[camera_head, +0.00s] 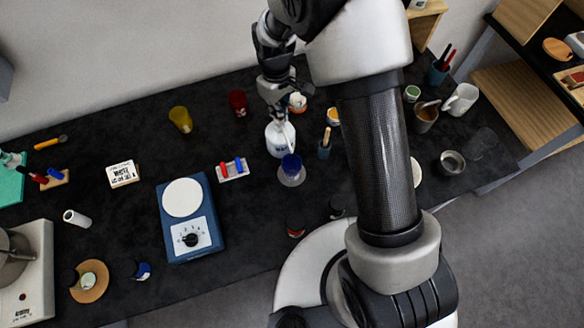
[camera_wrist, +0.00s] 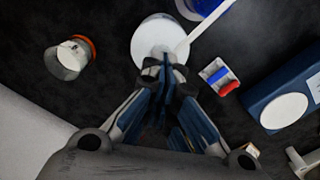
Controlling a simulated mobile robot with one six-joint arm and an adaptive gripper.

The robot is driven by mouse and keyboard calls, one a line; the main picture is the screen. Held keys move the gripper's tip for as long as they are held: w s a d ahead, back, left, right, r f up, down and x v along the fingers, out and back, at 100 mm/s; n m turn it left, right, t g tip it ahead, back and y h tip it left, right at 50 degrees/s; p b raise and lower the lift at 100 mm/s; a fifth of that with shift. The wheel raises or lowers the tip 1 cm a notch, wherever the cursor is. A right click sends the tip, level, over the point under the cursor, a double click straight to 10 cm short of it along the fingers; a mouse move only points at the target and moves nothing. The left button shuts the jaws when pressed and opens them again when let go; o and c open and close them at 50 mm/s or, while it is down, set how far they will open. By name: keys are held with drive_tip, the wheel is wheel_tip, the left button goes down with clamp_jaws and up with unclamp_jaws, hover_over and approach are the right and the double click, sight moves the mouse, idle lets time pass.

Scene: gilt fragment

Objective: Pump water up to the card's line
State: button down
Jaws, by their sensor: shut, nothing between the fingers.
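A white pump bottle (camera_head: 279,141) stands near the middle back of the dark table. It also shows in the wrist view (camera_wrist: 145,42), with its pale spout (camera_wrist: 204,30) pointing toward a clear cup with blue in it (camera_head: 291,167). The cup's level is too small to read. My gripper (camera_head: 278,108) is shut and empty, directly above the bottle's top. In the wrist view, its closed fingertips (camera_wrist: 165,72) cover the pump head; whether they touch it I cannot tell. A white card (camera_head: 123,173) with dark lettering sits left on the table; its text is not fully legible.
A blue scale-like device (camera_head: 190,244) with a round white plate and dial stands left of the bottle. A small rack with red and blue items (camera_head: 233,170) lies between them. My arm covers the table's right middle.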

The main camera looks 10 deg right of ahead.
drive_tip(key=shift+f, duration=0.4)
drive_tip(key=shift+s, duration=0.1)
drive_tip(key=shift+r, duration=0.2)
drive_tip(key=shift+r+p, duration=1)
drive_tip(key=shift+r, duration=0.55)
drive_tip(key=shift+f, duration=0.25)
drive_tip(key=shift+f+b, duration=1.2)
drive_tip(key=shift+f, duration=0.25)
drive_tip(key=shift+r, duration=0.1)
drive_tip(key=shift+r+p, duration=1.1)
drive_tip(key=shift+r, duration=0.45)
